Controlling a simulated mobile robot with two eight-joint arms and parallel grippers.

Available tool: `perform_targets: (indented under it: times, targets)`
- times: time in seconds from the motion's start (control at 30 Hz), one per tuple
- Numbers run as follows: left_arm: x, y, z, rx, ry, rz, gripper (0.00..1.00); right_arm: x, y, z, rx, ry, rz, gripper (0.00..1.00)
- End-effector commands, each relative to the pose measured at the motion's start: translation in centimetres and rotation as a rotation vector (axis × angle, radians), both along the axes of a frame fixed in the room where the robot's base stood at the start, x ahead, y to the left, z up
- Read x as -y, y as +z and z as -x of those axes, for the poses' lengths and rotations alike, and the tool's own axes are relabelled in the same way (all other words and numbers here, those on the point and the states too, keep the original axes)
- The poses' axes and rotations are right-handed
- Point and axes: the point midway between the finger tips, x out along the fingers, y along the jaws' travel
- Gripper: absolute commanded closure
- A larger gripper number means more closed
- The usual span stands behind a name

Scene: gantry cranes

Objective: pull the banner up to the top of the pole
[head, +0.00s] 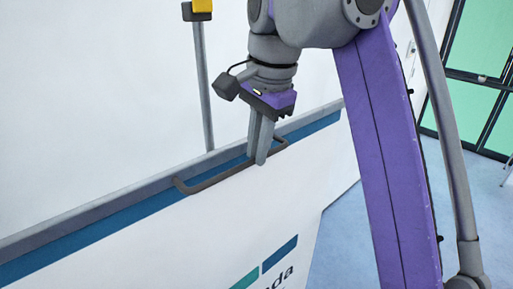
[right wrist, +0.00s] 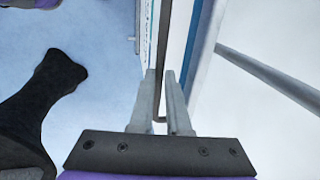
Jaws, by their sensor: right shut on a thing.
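The banner (head: 190,240) is a white sheet with a blue stripe and a grey top bar, its upper edge slanting up to the right in the head view. A dark bar handle (head: 213,181) is on its front near the top. My right gripper (head: 260,160) is shut on the handle towards its right end; the handle also shows between the fingers in the right wrist view (right wrist: 156,105). The grey pole (head: 203,85) rises behind the banner's top bar, with a yellow and black piece (head: 201,6) high on it. The pole's upper end is cut off. My left gripper is out of view.
A plain white wall (head: 90,90) stands behind the pole. To the right are open blue floor (head: 345,235) and a green-paned glass door (head: 480,40) with dark frames. Lettering and coloured blocks show low on the banner.

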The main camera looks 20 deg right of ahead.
Motion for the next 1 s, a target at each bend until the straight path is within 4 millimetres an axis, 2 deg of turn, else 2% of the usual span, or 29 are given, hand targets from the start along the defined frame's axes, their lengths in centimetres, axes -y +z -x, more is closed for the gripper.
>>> perform_targets:
  times: [0.13, 0.17, 0.3, 0.8, 1.0]
  targets:
    - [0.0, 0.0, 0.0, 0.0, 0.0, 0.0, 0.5, 0.0, 0.0, 0.0, 0.002, 0.0, 0.001, 1.0]
    - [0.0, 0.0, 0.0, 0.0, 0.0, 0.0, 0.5, 0.0, 0.0, 0.0, 0.002, 0.0, 0.001, 0.82]
    - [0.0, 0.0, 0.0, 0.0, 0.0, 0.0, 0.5, 0.0, 0.0, 0.0, 0.001, 0.0, 0.002, 0.57]
    - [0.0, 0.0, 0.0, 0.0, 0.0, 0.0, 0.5, 0.0, -0.1, -0.1, -0.001, 0.0, 0.001, 0.55]
    - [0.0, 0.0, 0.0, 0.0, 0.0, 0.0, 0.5, 0.0, -1.5, -1.4, -0.001, 0.0, 0.0, 0.55]
